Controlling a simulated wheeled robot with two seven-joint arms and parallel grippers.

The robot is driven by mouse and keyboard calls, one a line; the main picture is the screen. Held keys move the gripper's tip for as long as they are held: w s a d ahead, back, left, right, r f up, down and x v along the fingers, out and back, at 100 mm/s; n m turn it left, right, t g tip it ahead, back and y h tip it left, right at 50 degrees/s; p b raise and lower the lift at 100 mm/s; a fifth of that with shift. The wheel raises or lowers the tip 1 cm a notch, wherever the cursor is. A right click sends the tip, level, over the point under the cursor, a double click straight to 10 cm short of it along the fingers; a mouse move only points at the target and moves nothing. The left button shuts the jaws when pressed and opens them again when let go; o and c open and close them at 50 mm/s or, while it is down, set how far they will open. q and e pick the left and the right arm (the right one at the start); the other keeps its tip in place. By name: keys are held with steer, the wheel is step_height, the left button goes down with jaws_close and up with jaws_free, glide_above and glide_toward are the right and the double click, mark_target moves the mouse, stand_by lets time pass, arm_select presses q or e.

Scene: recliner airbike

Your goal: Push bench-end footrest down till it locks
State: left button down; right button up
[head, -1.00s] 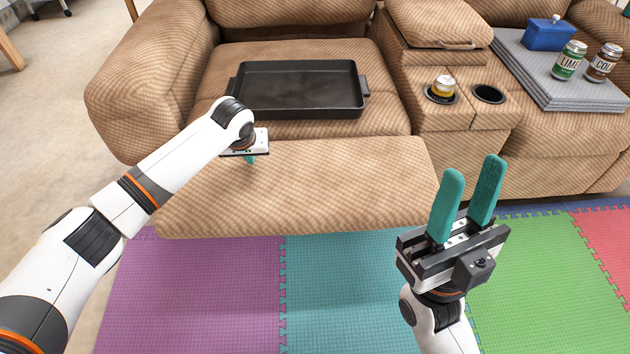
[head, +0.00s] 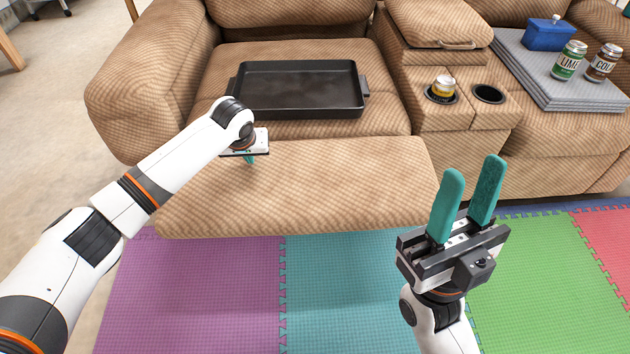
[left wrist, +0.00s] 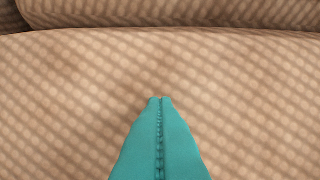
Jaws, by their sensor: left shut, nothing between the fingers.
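The footrest (head: 330,185) is a brown padded panel that sticks out in front of the left seat, over the foam mats. My left gripper (head: 249,160) points down at the upper left part of the footrest. In the left wrist view its teal fingers (left wrist: 161,100) are shut together with nothing between them, over the brown fabric (left wrist: 60,110). Whether the tips touch or press the fabric I cannot tell. My right gripper (head: 466,200) is open and empty, fingers up, to the right of the footrest's right end.
A black tray (head: 240,95) lies on the seat behind the footrest. A console with cup holders (head: 489,94) holds a can (head: 443,85). Two cans (head: 568,60) and a blue box (head: 549,34) stand on a grey folded pad (head: 510,70). Coloured mats (head: 200,290) cover the floor in front.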

mark_target(251, 170)
arm_select(q)
steer(key=shift+f, duration=0.1)
steer(key=shift+s+f, duration=0.3)
steer(key=shift+f, duration=0.3)
steer(key=shift+s+f, duration=0.3)
steer(key=shift+f, duration=0.25)
steer(key=shift+f+t, duration=0.25)
steer(key=shift+t, duration=0.05)
steer(key=shift+s+f+t+b, duration=0.15)
steer(key=shift+s+f, duration=0.05)
steer(key=shift+f, duration=0.5)
steer(key=shift+s+f+t+b, duration=0.15)
steer(key=shift+s+f, duration=0.05)
steer(key=shift+f, duration=0.5)
steer(key=shift+s+f+t+b, duration=0.15)
steer(key=shift+f+t+b, duration=0.4)
steer(key=shift+f, duration=0.9)
